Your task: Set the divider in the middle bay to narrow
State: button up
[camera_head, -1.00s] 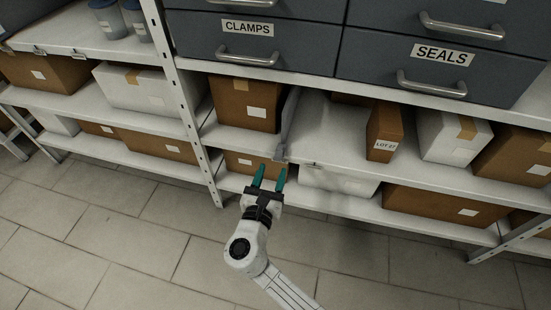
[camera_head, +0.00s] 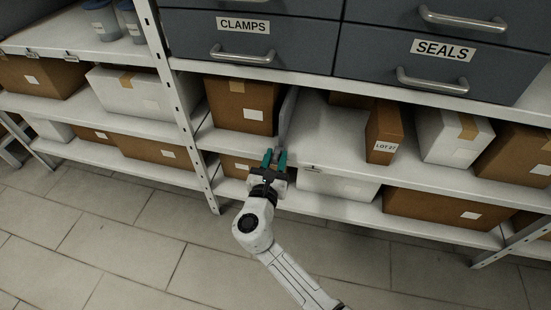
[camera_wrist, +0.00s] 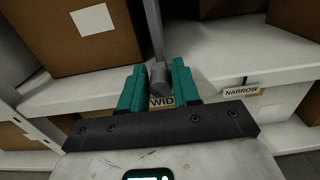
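The divider (camera_head: 287,117) is a thin grey upright panel on the middle shelf, just right of a brown box. Its front edge, with a round grey knob (camera_wrist: 160,75) at the bottom, shows in the wrist view. My gripper (camera_head: 274,156) is at the shelf's front edge. Its two teal fingers (camera_wrist: 160,80) stand on either side of the knob, close against it, and appear shut on it. The WIDE label (camera_wrist: 162,101) is just below the knob, partly hidden by my gripper. The NARROW label (camera_wrist: 242,91) is to the right on the shelf edge.
A brown box (camera_head: 241,104) stands close left of the divider. Bare shelf (camera_head: 325,130) lies to its right, up to a brown LOT 27 box (camera_head: 383,132). Grey drawers (camera_head: 255,38) overhang above. A lower shelf holds more boxes, including a white one (camera_head: 335,186).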

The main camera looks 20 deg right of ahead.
grip_shut()
jog(key=shift+d, duration=0.1)
jog(key=s+d+p, duration=0.1)
jog(key=s+d, duration=0.1)
jog(key=s+d+p, duration=0.1)
jog(key=s+d, duration=0.1)
jog(key=d, duration=0.1)
jog(key=s+d+p, duration=0.1)
jog(key=s+d, duration=0.1)
jog(key=d, duration=0.1)
jog(key=shift+d, duration=0.15)
jog(key=shift+s, duration=0.1)
jog(key=shift+o, duration=1.8)
grip_release()
jog(key=shift+d, duration=0.1)
